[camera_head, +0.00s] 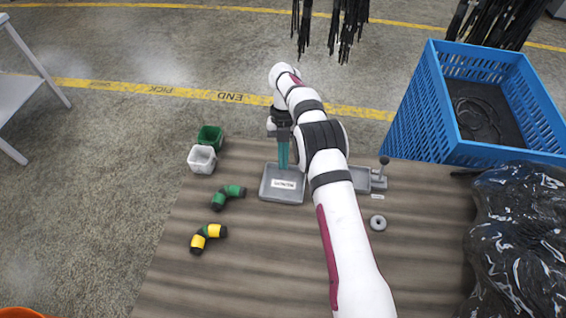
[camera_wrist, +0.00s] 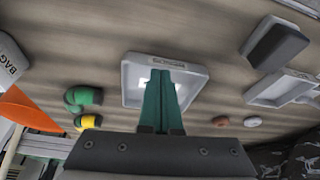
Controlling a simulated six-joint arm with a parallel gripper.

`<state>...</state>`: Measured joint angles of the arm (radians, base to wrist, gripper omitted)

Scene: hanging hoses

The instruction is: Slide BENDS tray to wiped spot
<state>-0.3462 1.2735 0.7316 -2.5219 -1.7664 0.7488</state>
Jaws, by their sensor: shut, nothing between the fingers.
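The grey tray (camera_head: 282,200) lies on the brown tabletop with a white label whose text I cannot read for sure. It also shows in the wrist view (camera_wrist: 132,80). My gripper (camera_head: 283,166) points down with its teal fingers shut and empty, its tips over or inside the tray; I cannot tell whether they touch it. The fingers cover the middle of the tray in the wrist view (camera_wrist: 163,74). No wiped spot can be made out.
A green bin (camera_head: 210,137) and a white bin (camera_head: 201,159) stand at the back left. Right of my arm are another grey tray (camera_head: 360,180), a grey ring (camera_head: 377,222), a blue crate (camera_head: 436,137) and a shiny black bag (camera_head: 515,235). The front left tabletop is clear.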

